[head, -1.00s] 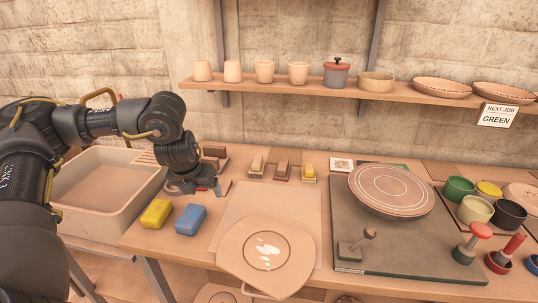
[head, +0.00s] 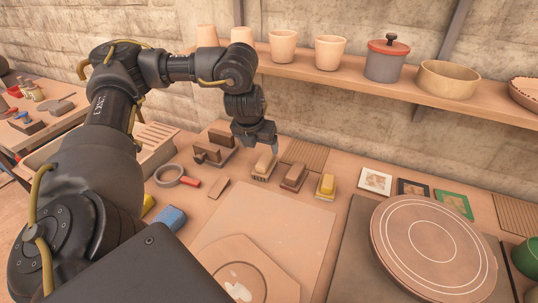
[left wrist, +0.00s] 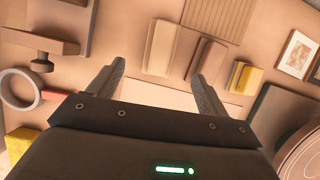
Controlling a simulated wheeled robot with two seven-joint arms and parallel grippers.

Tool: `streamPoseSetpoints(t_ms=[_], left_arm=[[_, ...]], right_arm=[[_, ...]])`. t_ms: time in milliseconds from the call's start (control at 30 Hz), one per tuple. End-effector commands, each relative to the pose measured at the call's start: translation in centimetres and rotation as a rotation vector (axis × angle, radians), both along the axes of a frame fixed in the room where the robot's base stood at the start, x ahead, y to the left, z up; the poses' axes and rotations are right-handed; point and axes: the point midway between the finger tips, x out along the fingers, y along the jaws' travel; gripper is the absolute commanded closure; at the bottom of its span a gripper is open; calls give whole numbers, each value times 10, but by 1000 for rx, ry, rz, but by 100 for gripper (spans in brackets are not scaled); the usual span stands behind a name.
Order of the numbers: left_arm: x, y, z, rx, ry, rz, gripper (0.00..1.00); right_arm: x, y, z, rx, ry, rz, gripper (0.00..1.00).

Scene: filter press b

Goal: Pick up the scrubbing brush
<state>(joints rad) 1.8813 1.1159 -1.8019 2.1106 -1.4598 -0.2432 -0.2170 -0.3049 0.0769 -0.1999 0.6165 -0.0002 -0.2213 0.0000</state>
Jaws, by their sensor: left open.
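The scrubbing brush appears to be the tan-topped block (head: 265,163) with a darker, bristle-like underside, leftmost of three small blocks on the table behind the pale board. My left gripper (head: 258,143) is open and empty, above and just behind this block. In the left wrist view the open fingers of the left gripper (left wrist: 159,73) point toward the tan block (left wrist: 160,47), which lies between and beyond the fingertips. No contact shows. My right gripper is not in view.
A brown block (head: 293,176) and a yellow-topped block (head: 326,186) stand close on the right. A shelf (head: 345,79) with pots is above. The pale board (head: 270,225) has free room.

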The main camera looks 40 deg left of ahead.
Motion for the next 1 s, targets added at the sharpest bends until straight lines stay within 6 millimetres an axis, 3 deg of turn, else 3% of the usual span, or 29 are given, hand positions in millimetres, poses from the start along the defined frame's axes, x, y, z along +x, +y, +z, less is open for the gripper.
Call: streamPoseSetpoints(t_ms=[33,200,533,800,1000], left_arm=[[2,2,-13,0,4,3,22],[11,5,-36,0,3,4,22],[18,7,-46,0,1,1,22],[35,10,-82,0,3,2,22],[41,12,-89,0,0,1,22]], right_arm=[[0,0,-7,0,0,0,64],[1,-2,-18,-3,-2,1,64],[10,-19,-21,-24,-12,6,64],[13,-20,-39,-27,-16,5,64],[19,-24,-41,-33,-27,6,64]])
